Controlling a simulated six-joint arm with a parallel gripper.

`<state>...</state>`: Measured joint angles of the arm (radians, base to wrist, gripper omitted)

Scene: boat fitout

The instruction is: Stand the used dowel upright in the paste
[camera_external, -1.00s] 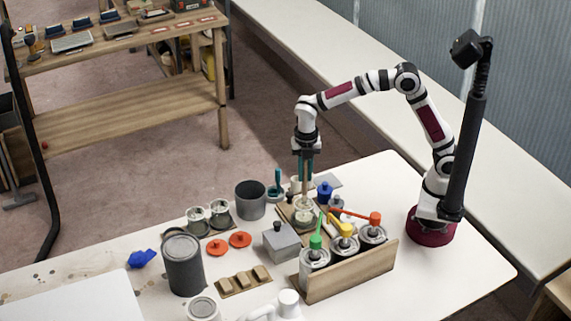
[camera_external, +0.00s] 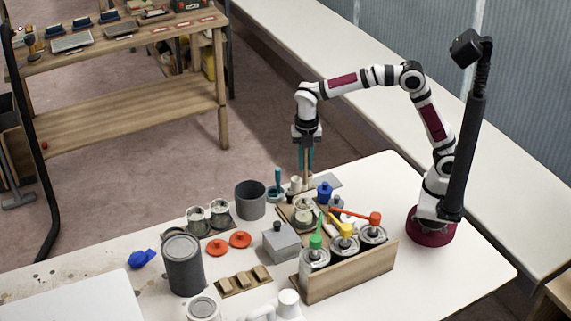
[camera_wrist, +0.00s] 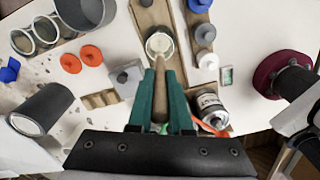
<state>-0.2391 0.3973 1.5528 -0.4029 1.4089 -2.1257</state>
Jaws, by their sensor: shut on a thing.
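My gripper (camera_external: 306,168) is shut on a thin brown wooden dowel (camera_external: 306,160) and holds it upright. The dowel (camera_wrist: 160,92) also shows between the teal fingers in the wrist view. Below it stands an open glass jar (camera_external: 304,212) on a wooden board. In the wrist view the jar (camera_wrist: 160,44) has pale paste inside, and the dowel's far end overlaps its near rim. In the external view the dowel's lower end appears just above the jar. I cannot tell its exact clearance.
Orange lids (camera_external: 240,239) lie further left.

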